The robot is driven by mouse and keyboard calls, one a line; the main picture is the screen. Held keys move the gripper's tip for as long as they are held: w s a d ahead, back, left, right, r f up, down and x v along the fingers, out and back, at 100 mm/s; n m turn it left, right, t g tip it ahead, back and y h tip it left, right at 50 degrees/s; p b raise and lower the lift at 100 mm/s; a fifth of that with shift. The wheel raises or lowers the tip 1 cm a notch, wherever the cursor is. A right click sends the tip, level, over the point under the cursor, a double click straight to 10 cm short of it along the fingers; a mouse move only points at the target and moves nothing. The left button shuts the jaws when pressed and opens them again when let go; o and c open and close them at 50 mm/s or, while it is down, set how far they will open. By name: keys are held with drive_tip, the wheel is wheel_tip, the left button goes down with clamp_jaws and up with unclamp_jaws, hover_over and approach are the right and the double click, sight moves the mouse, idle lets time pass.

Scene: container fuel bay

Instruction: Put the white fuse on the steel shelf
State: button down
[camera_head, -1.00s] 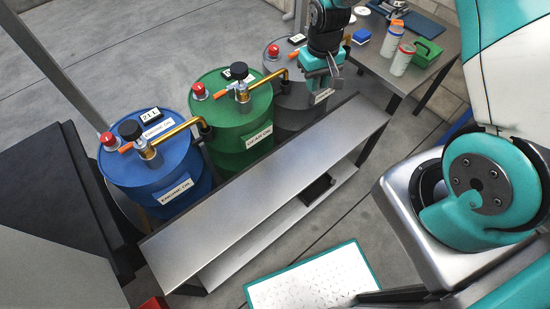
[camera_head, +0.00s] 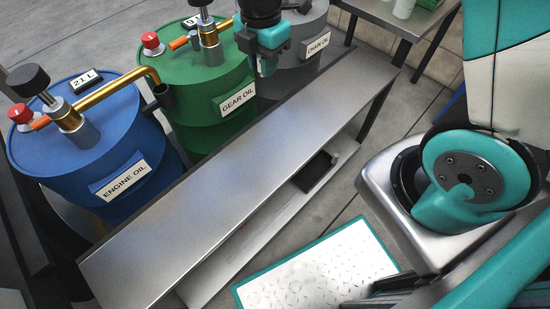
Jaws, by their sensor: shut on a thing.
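The steel shelf (camera_head: 225,185) is a long bench running from lower left to upper right, with a bare flat top and a lower board (camera_head: 235,250). My gripper (camera_head: 266,68) points down at the top of the view, between the green and grey drums and above the far side of the shelf. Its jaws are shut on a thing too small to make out. I cannot pick out the white fuse anywhere; my gripper's body may hide it.
Blue (camera_head: 85,150), green (camera_head: 195,85) and grey (camera_head: 315,30) oil drums stand behind the shelf, with brass taps on the blue and green ones. A black tray (camera_head: 317,170) lies on the lower board. A teal-edged tread plate (camera_head: 315,265) lies in front. A table (camera_head: 375,10) stands at the back right.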

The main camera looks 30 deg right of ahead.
sight(265, 136)
drive_tip(key=shift+s+a+f+n+b, duration=0.15)
drive_tip(key=shift+a+f+n+b, duration=0.1)
drive_tip(key=shift+f+n, duration=0.2)
drive_tip(key=shift+s+a+f+n+b, duration=0.1)
drive_tip(key=shift+f+n+b, duration=0.2)
drive_tip(key=shift+n, duration=0.15)
wheel_tip(265, 136, down, 20)
drive_tip(key=b, duration=0.6)
drive_tip(key=shift+r, duration=0.1)
drive_tip(key=c, duration=1)
unclamp_jaws()
drive_tip(key=shift+o, duration=0.2)
